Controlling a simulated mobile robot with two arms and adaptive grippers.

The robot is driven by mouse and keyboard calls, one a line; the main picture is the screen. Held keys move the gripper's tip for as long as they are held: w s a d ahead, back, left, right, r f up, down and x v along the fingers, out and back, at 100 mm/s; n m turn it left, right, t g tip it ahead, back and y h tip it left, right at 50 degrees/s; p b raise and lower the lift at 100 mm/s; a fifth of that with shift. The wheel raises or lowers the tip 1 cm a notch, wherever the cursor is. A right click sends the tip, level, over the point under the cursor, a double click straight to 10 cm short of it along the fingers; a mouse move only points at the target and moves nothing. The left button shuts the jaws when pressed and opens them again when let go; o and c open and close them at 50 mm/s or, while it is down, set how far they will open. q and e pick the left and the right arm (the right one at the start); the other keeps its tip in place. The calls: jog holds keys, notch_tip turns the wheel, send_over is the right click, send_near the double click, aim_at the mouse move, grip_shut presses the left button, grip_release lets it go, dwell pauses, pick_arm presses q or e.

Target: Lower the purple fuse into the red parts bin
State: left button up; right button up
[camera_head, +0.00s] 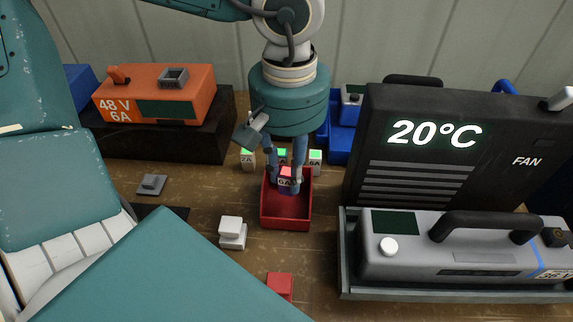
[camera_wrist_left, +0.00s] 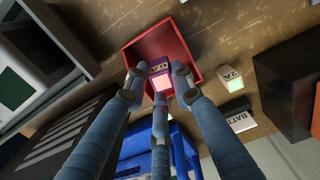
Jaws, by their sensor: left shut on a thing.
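The purple fuse (camera_head: 288,187) has a lit red-pink top and a label reading 6A. My left gripper (camera_head: 285,181) points down and is shut on it. In the head view the fuse and fingertips overlap the far part of the bin's opening. In the left wrist view the fuse (camera_wrist_left: 160,77) sits between the fingers, within the outline of the red bin (camera_wrist_left: 183,47). I cannot tell how far it is above the bin's floor. My right gripper is not in view.
Several pale fuses with green tops, including one marked 2A (camera_head: 248,160), stand close behind the bin. A white block (camera_head: 232,232) and a red block (camera_head: 280,284) lie nearer. A black fan unit (camera_head: 440,150) and grey device (camera_head: 450,245) stand right, an orange charger (camera_head: 155,95) left.

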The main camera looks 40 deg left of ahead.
pick_arm(q)
jog(key=shift+f+b, duration=0.6)
jog(key=shift+f+b, duration=0.8)
jog(key=shift+f, duration=0.05)
dwell(0.5)
jog(key=o, duration=1.1)
jog(key=shift+r, duration=4.1)
jog(key=shift+f, duration=0.1)
